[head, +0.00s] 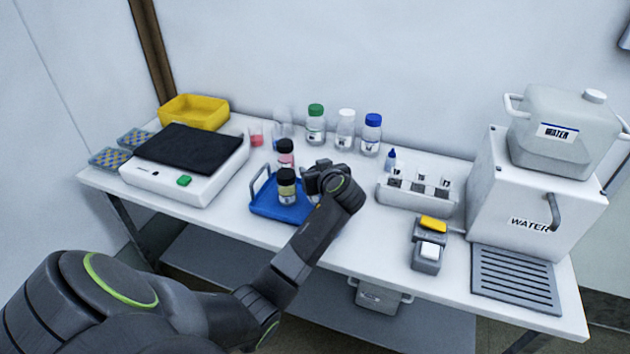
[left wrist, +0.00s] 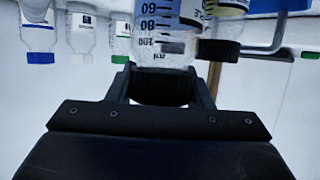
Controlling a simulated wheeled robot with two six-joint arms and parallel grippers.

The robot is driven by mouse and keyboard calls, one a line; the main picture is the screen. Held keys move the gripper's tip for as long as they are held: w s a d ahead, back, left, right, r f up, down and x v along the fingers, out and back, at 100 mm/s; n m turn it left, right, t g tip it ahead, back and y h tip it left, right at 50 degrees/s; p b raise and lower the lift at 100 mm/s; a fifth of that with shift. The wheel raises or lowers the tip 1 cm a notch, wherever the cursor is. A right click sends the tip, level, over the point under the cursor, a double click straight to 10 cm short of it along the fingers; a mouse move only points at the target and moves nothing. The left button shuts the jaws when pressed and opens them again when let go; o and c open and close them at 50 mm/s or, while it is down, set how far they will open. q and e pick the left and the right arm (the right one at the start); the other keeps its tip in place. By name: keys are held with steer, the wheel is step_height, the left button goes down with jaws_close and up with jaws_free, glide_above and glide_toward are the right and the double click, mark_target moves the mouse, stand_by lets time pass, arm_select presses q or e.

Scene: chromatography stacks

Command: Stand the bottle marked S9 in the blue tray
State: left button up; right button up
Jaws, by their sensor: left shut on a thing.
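My left gripper (head: 318,182) is at the right part of the blue tray (head: 264,208). It is shut on a clear graduated bottle (left wrist: 165,24) with a black cap, seen upside down between the fingers in the left wrist view. In the head view this bottle is mostly hidden by the gripper; I cannot tell if it touches the tray floor. A black-capped bottle with yellowish contents (head: 287,190) stands in the tray, just left of the gripper. A black-capped pink bottle (head: 286,159) stands behind it. No S9 mark is readable.
Green-capped (head: 315,128), white-capped (head: 345,132) and blue-capped (head: 371,138) bottles stand behind the tray. A balance with a black top (head: 188,148) is on the left. A white rack (head: 418,200) stands to the right. The table front right of the tray is partly clear.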

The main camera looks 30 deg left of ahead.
arm_select(q)
step_height(320, 180, down, 3)
steer(key=shift+f, duration=0.1)
arm_select(e)
steer(key=shift+s+d+r, duration=0.1)
steer(key=shift+s+d, duration=0.2)
steer(key=shift+d, duration=0.15)
arm_select(q)
steer(key=o, duration=0.8)
steer(key=shift+f, duration=0.1)
steer(key=shift+r, duration=0.2)
steer(key=shift+s+d, duration=0.15)
steer(key=shift+d, duration=0.15)
steer(key=b+v, duration=0.1)
steer(key=v, duration=1)
steer(key=shift+s+d+r, duration=0.1)
steer(key=shift+s+r, duration=0.05)
arm_select(e)
steer(key=shift+a+f, duration=0.15)
steer(key=shift+f, duration=0.4)
